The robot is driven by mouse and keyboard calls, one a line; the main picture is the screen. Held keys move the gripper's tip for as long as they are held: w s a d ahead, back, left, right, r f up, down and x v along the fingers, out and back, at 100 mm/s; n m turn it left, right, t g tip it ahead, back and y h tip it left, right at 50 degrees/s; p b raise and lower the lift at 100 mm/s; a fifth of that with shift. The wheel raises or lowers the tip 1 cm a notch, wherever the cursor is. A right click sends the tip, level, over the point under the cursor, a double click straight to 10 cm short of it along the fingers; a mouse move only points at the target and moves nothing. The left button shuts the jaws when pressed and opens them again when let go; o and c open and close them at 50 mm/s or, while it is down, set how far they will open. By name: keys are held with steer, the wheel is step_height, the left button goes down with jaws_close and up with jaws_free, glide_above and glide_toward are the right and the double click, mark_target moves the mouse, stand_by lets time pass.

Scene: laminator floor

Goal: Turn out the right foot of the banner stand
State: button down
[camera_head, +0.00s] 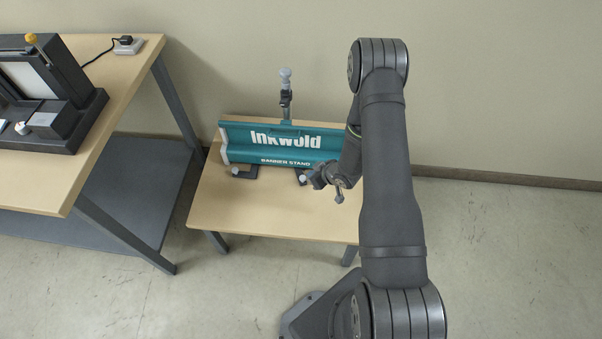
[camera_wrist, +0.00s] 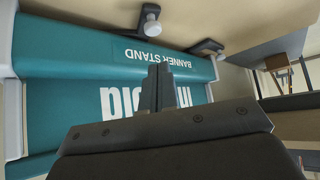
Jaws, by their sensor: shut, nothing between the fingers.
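The teal banner stand (camera_head: 280,146) sits on the low wooden table, its lettered face toward me. It also shows upside down in the wrist view (camera_wrist: 60,105). Its right foot (camera_head: 299,173) is a short dark piece with a pale knob, at the front lower edge; it shows near the top of the wrist view (camera_wrist: 130,25). The left foot (camera_head: 245,173) is a dark bar with a pale knob, seen also in the wrist view (camera_wrist: 207,47). My gripper (camera_head: 313,180) is shut and empty, just right of the right foot. Its fingers (camera_wrist: 160,82) show together; contact cannot be told.
A grey post (camera_head: 286,95) rises behind the stand. A taller table (camera_head: 45,190) with a dark laminator (camera_head: 60,120) stands to the left. The low table's front (camera_head: 270,215) is bare. The wall is close behind.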

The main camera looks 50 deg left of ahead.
mark_target(305, 178)
steer(key=shift+m, duration=0.3)
steer(key=x, duration=1)
steer(key=shift+w, duration=0.2)
steer(key=shift+w+d, duration=0.1)
steer(key=shift+d, duration=0.05)
steer(key=shift+w+d+n+g+h, duration=0.15)
steer(key=shift+w+d+n+g, duration=0.1)
steer(key=shift+d+n+g, duration=0.35)
steer(key=shift+w+d+n+g+h, duration=0.15)
steer(key=shift+w+d+n+g, duration=0.2)
steer(key=shift+d+n, duration=0.45)
steer(key=shift+d, duration=0.25)
steer(key=w+d, duration=0.4)
steer(key=shift+w+d, duration=0.15)
steer(key=shift+w, duration=0.05)
steer(key=shift+w+d, duration=0.25)
steer(key=shift+w, duration=0.6)
steer(key=shift+w+d, duration=0.3)
steer(key=shift+w, duration=0.5)
steer(key=shift+w, duration=0.15)
